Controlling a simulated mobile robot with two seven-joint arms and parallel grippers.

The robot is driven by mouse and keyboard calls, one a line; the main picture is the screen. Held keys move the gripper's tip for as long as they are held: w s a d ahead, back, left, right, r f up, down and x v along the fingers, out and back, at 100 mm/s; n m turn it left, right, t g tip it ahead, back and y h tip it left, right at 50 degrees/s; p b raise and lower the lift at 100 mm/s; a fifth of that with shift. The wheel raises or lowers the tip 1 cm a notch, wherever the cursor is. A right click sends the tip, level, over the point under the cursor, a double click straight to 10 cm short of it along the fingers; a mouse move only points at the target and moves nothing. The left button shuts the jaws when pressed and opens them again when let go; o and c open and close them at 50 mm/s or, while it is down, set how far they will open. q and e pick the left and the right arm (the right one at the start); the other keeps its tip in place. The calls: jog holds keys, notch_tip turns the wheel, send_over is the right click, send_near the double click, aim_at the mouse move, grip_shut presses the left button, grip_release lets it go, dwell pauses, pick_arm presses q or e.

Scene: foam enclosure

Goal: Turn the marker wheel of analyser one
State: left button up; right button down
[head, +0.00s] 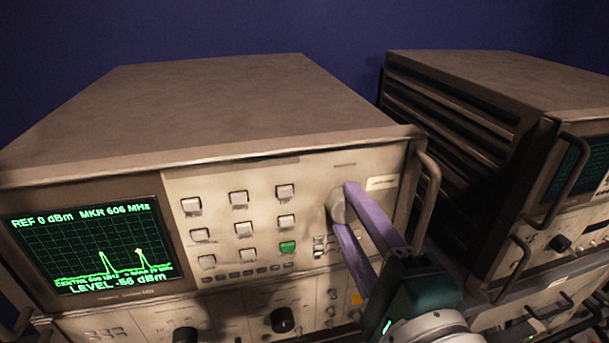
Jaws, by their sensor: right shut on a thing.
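Analyser one (225,110) fills the left and middle of the head view, its front panel facing me. Its lit screen (92,245) reads REF 0 dBm, MKR 606 MHz and LEVEL -56 dBm, with two green peaks and a small marker near the right one. The round grey marker wheel (337,205) is at the panel's upper right. My right gripper (343,210) comes in from the lower right, its two purple fingers shut on the wheel, one above and one below. The fingers hide part of the wheel. My left gripper is not in view.
Grey buttons and one green button (288,247) lie left of the wheel. A handle (429,195) stands at the analyser's right edge, close to my right gripper. A second instrument (500,100) stands at right across a gap. Darker knobs (283,320) are below.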

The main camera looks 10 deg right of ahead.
dwell(0.4)
jog(key=shift+c, duration=1.7)
grip_release()
jog(key=shift+s, duration=0.1)
jog(key=shift+s, duration=0.25)
jog(key=s+b, duration=0.1)
jog(key=s, duration=0.8)
jog(key=shift+s+d+b, duration=0.15)
jog(key=shift+b, duration=0.2)
